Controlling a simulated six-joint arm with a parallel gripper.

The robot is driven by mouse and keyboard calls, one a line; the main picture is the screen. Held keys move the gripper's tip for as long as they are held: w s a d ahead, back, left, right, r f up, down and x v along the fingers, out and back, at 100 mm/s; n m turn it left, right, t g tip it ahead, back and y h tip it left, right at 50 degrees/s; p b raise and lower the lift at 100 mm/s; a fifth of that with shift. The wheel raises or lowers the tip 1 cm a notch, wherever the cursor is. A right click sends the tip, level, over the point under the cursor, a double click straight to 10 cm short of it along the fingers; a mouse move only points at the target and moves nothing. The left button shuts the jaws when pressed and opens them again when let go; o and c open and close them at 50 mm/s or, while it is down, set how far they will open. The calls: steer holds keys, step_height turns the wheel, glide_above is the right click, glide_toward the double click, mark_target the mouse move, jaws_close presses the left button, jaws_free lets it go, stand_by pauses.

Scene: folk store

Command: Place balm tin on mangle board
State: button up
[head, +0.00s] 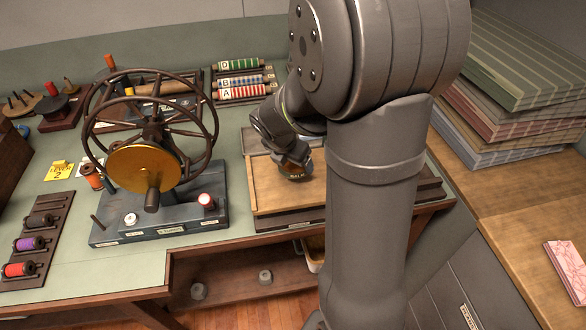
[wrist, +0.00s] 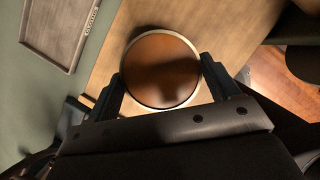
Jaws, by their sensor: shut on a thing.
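The balm tin (head: 295,175) is a small round tin with a dark, partly visible label. In the wrist view its round brown lid with a pale rim (wrist: 160,68) sits between the two fingers. My gripper (head: 284,152) is shut on the tin; it also shows in the wrist view (wrist: 162,85). The tin is over a tan flat wooden board (head: 268,196), which appears to be the mangle board and also shows in the wrist view (wrist: 228,28). I cannot tell whether the tin touches it. My arm hides the board's right part.
A spoked wheel with a brass disc (head: 143,168) stands on a blue-grey base (head: 160,222) left of the board. A rack of striped rolls (head: 240,82) is behind. A framed grey tray (wrist: 62,30) lies beside the board. Folded cloths (head: 510,100) are stacked at right.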

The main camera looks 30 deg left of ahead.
mark_target(291, 165)
steer(key=shift+f, duration=1.8)
steer(key=o, duration=1.2)
steer(key=shift+f, duration=0.1)
steer(key=shift+c, duration=0.2)
steer(key=v, duration=1.2)
